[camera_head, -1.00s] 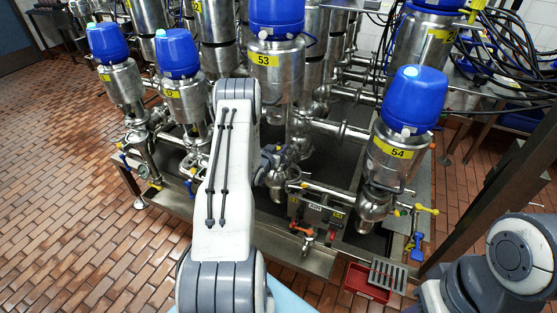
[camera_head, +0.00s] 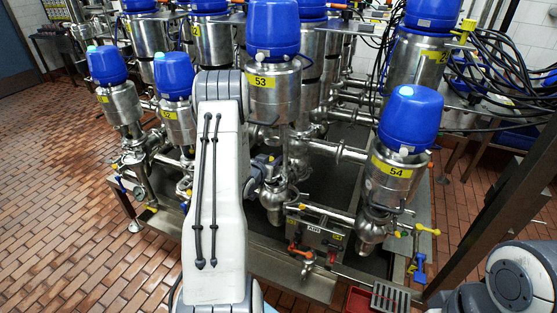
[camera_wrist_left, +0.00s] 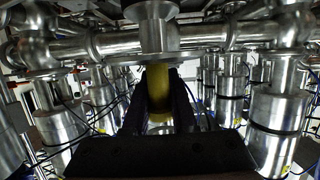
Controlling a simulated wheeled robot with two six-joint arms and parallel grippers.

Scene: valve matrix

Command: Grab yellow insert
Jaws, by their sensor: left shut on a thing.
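The yellow insert (camera_wrist_left: 158,92) shows in the left wrist view as an upright yellow cylinder below a round steel flange (camera_wrist_left: 152,60). My left gripper (camera_wrist_left: 159,80) is shut on it, with one dark finger on each side. I cannot tell whether the insert's top touches the flange. In the head view my left arm reaches into the valve rack, and its white link hides part of the rack. The insert is hidden there. My right gripper is out of view; only part of that arm shows at the lower right.
Steel valves with blue caps stand close around, among them valve 53 (camera_head: 273,85) and valve 54 (camera_head: 398,150). Horizontal pipes run above the gripper in the wrist view (camera_wrist_left: 210,45). Black cables (camera_head: 500,80) hang at the right. Open brick floor (camera_head: 60,180) lies left.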

